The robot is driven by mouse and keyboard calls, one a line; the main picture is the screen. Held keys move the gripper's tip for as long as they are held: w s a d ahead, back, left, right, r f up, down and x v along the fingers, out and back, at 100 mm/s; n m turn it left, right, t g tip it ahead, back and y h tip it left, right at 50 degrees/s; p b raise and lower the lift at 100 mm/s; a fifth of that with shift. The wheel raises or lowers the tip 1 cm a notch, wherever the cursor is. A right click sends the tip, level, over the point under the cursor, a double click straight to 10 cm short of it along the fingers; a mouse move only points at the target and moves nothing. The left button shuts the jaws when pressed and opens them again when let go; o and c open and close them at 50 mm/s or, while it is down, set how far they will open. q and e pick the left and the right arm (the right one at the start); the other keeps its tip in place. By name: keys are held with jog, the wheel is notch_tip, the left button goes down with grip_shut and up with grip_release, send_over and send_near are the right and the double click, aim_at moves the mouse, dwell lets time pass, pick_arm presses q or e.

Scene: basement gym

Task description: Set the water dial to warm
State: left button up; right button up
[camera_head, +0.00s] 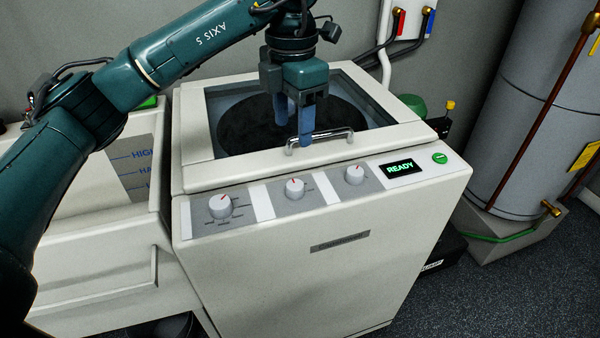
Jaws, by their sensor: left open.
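A white washing machine (320,265) stands in the middle with a sloped control strip along its front top edge. The strip carries three white dials with red pointer marks: a left dial (220,206), a middle dial (294,188) and a right dial (355,174). Their labels are too small to read, so I cannot tell which is the water dial. My left gripper (293,122) points down above the lid, beside the lid handle, behind and above the dials. It is open with nothing visible between its fingers, and apart from the dials. My right gripper is not in view.
The lid has a dark window and a metal handle (320,140). A display (403,168) reads READY, beside a green button (440,158). A white tub with level marks (100,240) stands left. A grey tank (530,110) stands right. Space before the dials is clear.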

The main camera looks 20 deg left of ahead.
aim_at(294, 184)
pick_arm(q)
notch_tip(294, 184, down, 13)
jog(key=shift+s+p, duration=0.1)
jog(key=shift+p, duration=0.4)
jog(key=shift+c, duration=0.2)
jog(key=c, duration=0.9)
